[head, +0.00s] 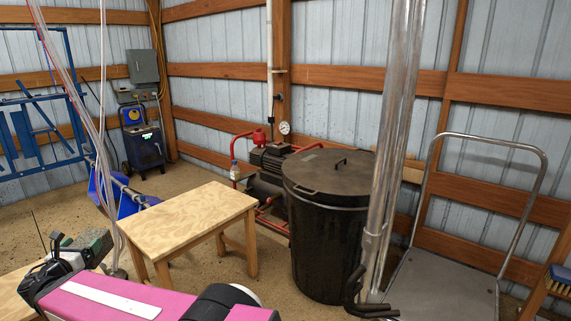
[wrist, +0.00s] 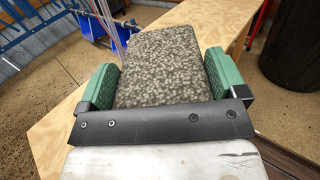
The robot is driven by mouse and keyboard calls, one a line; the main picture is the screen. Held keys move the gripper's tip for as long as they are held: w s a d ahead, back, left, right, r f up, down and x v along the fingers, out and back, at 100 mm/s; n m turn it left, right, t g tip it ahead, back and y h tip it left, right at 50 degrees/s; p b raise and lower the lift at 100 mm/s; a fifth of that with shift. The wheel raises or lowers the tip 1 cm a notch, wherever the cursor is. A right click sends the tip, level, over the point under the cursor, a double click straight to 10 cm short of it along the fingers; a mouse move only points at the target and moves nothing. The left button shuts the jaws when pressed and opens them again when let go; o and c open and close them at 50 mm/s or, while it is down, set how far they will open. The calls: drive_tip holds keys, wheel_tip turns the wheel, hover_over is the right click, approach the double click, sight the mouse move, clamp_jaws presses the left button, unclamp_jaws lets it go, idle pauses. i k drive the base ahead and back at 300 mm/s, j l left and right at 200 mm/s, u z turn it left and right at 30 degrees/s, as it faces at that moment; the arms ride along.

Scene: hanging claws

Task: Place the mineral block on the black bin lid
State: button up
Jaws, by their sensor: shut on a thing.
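The mineral block, a grey speckled slab (wrist: 165,65), sits between the two green finger pads of my gripper (wrist: 162,78) in the wrist view. The gripper is shut on it. In the head view my gripper (head: 78,252) is at the lower left, beside the near left side of the wooden table, and the block is mostly hidden there. The black bin lid (head: 328,172) is round with a small handle and rests on the tall black bin (head: 325,245), right of the table. The lid's visible top is bare. The bin also shows at the upper right of the wrist view (wrist: 298,45).
A small wooden table (head: 190,212) with a clear top stands between my gripper and the bin. A red-framed compressor (head: 270,165) is behind.

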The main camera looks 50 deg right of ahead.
sight(327, 163)
drive_tip(key=j+z, duration=0.2)
drive_tip(key=z, duration=3.05)
